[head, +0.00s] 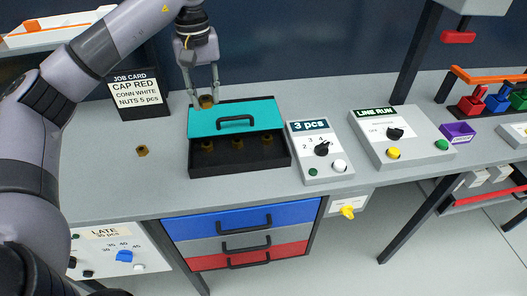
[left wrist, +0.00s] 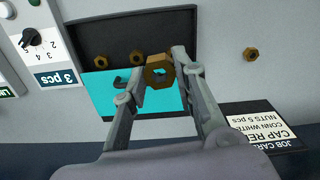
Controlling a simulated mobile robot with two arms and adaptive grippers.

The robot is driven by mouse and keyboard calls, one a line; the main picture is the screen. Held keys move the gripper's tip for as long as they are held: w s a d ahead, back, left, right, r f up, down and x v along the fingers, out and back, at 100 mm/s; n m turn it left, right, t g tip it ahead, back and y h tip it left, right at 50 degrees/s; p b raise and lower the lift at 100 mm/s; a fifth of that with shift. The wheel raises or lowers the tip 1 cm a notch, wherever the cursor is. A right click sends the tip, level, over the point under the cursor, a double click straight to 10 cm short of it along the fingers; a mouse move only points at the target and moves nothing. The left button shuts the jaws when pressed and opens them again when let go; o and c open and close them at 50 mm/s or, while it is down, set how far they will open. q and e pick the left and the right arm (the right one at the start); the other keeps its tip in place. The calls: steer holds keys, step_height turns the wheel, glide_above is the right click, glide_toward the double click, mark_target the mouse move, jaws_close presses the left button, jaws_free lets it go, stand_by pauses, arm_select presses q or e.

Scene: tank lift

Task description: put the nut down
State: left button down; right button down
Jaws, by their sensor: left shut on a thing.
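My left gripper (head: 206,101) is shut on a brass nut (head: 207,104), held above the back left of the black box with a teal lid (head: 190,160). In the left wrist view the held nut (left wrist: 158,65) sits between the fingertips of the gripper (left wrist: 160,76). Three nuts show in a row in the box's open dark front, such as the middle one (head: 237,143). A loose nut (head: 142,151) lies on the bench left of the box. My right gripper is not in view.
A job card (head: 140,98) reading "NUTS 5 pcs" stands back left on the grey bench (head: 120,190). A "3 pcs" dial box (head: 325,172) stands right of the black box, with a "LINE RUN" panel (head: 420,128) further right. The bench left of the box is mostly clear.

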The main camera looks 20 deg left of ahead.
arm_select(q)
steer(key=shift+w+d+m, duration=0.25)
steer(key=shift+d+m, duration=0.1)
steer(key=shift+m, duration=0.15)
steer(key=shift+w+d+f, duration=0.1)
steer(key=shift+d, duration=0.1)
steer(key=p, duration=0.3)
glide_above(222, 162)
steer(key=shift+m, duration=0.3)
step_height(222, 162, down, 15)
steer(key=shift+r, duration=0.2)
step_height(222, 162, down, 5)
steer(key=shift+r+p, duration=0.1)
steer(key=shift+p, duration=0.55)
steer(key=shift+f, duration=0.2)
